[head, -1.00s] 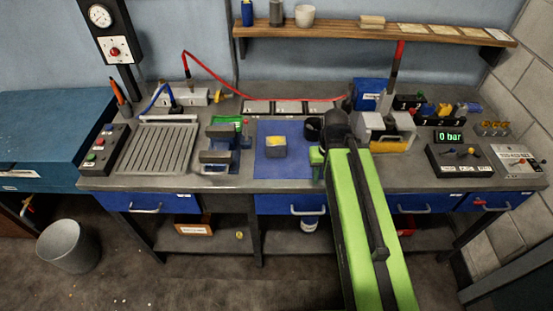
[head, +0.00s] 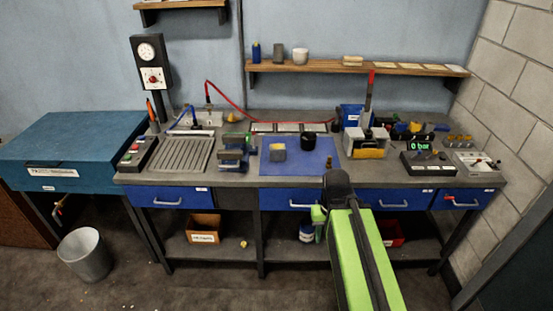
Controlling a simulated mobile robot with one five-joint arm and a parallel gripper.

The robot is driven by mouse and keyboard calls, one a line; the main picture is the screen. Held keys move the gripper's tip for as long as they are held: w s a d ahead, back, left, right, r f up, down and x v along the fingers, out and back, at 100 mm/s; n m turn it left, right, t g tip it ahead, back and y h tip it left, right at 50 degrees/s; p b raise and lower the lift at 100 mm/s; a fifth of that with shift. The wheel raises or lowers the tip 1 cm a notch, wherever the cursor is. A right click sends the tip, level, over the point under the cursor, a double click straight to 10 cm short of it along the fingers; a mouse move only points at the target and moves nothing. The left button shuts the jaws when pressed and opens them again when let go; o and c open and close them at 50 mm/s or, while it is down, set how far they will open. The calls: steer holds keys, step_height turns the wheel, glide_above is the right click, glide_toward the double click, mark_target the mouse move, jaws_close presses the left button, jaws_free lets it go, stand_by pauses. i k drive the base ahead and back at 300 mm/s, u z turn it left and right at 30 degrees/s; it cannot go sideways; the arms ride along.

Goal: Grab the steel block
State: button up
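A small grey block (head: 278,152) with a yellowish patch on top sits on the blue mat (head: 322,164) in the middle of the bench. It looks like the steel block. My gripper (head: 318,216) is at the end of my green and black arm, in front of the bench's front edge, right of the block and nearer to me. Only a small green part of it shows; the arm hides its fingertips. It is apart from the block.
A black cup (head: 308,141) stands on the mat, right of the block. A blue-grey vise (head: 234,158) and a ribbed plate (head: 182,154) are to the left. A machine with an upright lever (head: 366,138) stands to the right. Drawers (head: 290,199) line the bench front.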

mark_target(276, 150)
steer(key=u, duration=0.15)
steer(key=i, duration=0.85)
steer(key=u, duration=1)
steer(key=i, duration=0.9)
steer(key=u, duration=0.6)
